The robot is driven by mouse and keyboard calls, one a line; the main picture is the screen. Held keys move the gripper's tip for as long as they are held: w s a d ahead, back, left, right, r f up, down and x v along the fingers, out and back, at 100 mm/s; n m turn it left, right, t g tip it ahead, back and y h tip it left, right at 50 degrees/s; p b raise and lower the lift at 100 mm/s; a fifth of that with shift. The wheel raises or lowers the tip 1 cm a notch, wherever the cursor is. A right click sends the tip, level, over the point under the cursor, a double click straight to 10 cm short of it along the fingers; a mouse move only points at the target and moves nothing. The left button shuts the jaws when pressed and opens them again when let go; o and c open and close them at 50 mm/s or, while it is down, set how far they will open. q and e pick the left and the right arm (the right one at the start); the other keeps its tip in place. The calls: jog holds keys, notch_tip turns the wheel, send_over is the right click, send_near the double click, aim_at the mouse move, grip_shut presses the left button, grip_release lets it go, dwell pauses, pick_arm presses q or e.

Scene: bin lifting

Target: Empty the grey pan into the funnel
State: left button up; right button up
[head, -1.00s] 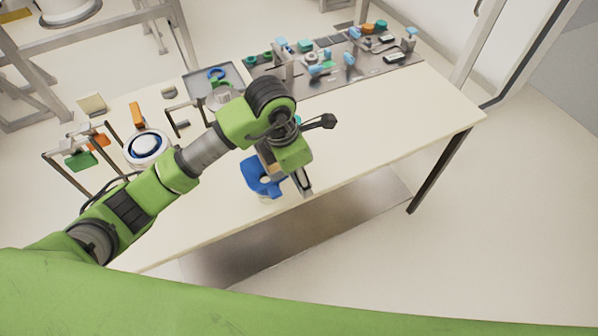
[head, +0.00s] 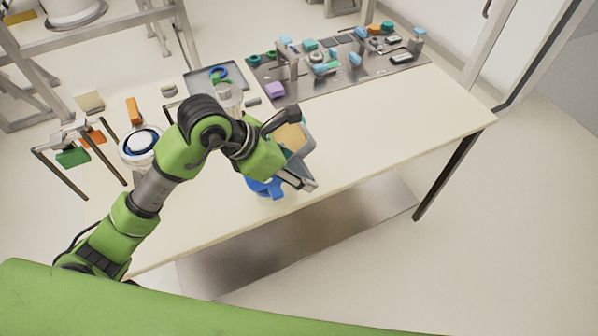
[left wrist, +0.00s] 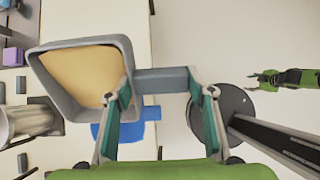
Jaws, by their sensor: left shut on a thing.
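The grey pan (left wrist: 52,87) holds a tan filling that covers its inside, in the left wrist view. In the head view the pan (head: 307,136) shows partly behind my left gripper (head: 297,178). My left gripper (left wrist: 162,88) is shut on the pan's handle, with the pan held above the table. The blue funnel (head: 264,188) stands below and beside the pan, partly hidden by the gripper. The funnel (left wrist: 150,113) also shows beneath the pan in the left wrist view. My right gripper (left wrist: 257,80) is small at the right there; its jaw state is unclear.
A white round container with a blue ring (head: 140,143) and a rack with green and orange pieces (head: 72,157) stand at the left. A grey tray (head: 198,84) and a metal plate with several small parts (head: 350,72) lie at the back. The table's right side (head: 400,125) is clear.

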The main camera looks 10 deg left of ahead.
pick_arm(q)
jog(key=shift+s+a+t+h+b, duration=0.15)
jog(key=shift+t+h+b, duration=0.35)
jog(key=shift+b, duration=0.5)
jog(key=shift+s+a+r+h+b, duration=0.1)
jog(key=shift+h+b, duration=0.4)
jog(key=shift+b, duration=0.35)
jog(key=shift+s+a+r+t+h+b, duration=0.15)
jog(key=shift+t+h+b, duration=0.2)
jog(key=shift+b, duration=0.95)
jog(key=shift+a+f+t+h+b, duration=0.15)
jog(key=shift+t+h+b, duration=0.2)
jog(key=shift+b, duration=1)
jog(key=shift+s+a+r+t+h+b, duration=0.15)
jog(key=shift+h+b, duration=0.25)
jog(key=shift+b, duration=0.9)
jog(key=shift+s+a+t+h+b, duration=0.15)
jog(key=shift+t+h+b, duration=0.25)
jog(key=shift+b, duration=1.25)
jog(key=shift+s+a+t+h+b, duration=0.1)
jog(key=shift+a+t+h+b, duration=0.3)
jog(key=shift+b, duration=1.2)
pick_arm(e)
notch_tip(320, 180, down, 18)
jog(key=shift+w+f, duration=0.25)
jog(key=shift+w, duration=0.2)
